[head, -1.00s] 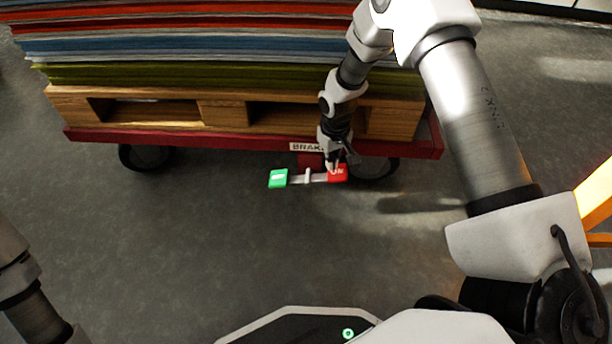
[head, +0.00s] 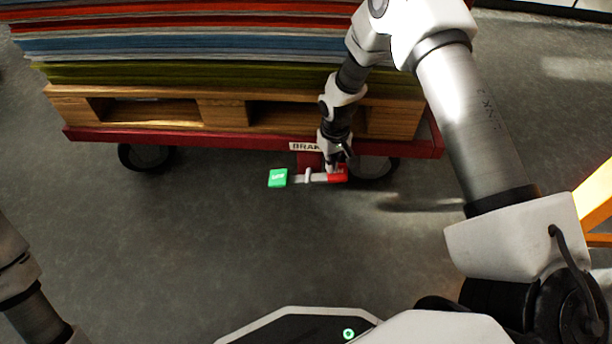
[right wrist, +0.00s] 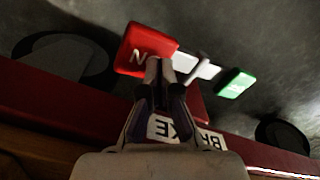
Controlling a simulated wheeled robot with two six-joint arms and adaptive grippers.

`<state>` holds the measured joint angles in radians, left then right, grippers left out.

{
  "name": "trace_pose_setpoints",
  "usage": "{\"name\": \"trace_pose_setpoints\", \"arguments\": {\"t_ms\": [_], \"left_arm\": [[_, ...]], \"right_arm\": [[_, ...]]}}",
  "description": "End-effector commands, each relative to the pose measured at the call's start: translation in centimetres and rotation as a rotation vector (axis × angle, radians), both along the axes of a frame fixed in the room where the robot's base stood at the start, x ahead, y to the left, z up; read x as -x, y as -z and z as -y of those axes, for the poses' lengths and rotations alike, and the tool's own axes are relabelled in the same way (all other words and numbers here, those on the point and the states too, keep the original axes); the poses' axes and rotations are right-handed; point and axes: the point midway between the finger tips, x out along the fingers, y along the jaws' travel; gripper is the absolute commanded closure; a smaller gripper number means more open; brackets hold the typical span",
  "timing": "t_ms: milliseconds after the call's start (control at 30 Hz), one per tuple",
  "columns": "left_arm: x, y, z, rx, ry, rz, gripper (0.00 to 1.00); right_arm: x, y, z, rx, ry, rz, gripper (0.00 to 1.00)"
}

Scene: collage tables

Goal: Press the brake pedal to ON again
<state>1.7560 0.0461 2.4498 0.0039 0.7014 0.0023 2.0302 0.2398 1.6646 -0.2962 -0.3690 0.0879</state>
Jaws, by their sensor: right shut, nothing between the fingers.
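The brake pedal is a grey rocker bar (head: 308,178) below the red cart edge, under a "BRAKE" label (head: 303,146). Its green pad (head: 278,177) is at the left and its red ON pad (head: 338,178) at the right. My right gripper (head: 332,166) is shut and empty, its fingertips at the red pad and covering part of it. In the right wrist view the shut fingertips (right wrist: 159,66) lie over the lower edge of the red pad (right wrist: 143,48) and seem to touch it; the green pad (right wrist: 236,84) stands clear. My left gripper is out of view.
The cart's red deck (head: 220,140) carries a wooden pallet (head: 222,112) with stacked coloured sheets (head: 200,45). Cart wheels (head: 148,157) stand on both sides of the pedal. The floor in front is clear. An orange frame (head: 597,200) is at the right edge.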

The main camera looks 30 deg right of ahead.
Motion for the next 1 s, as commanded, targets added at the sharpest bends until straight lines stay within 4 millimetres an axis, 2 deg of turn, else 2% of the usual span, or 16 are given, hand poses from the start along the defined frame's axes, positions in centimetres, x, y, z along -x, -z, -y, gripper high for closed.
{"name": "trace_pose_setpoints", "arguments": {"t_ms": [1000], "left_arm": [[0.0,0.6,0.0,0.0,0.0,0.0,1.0]], "right_arm": [[0.0,1.6,0.0,0.0,0.0,-0.001,1.0]]}}
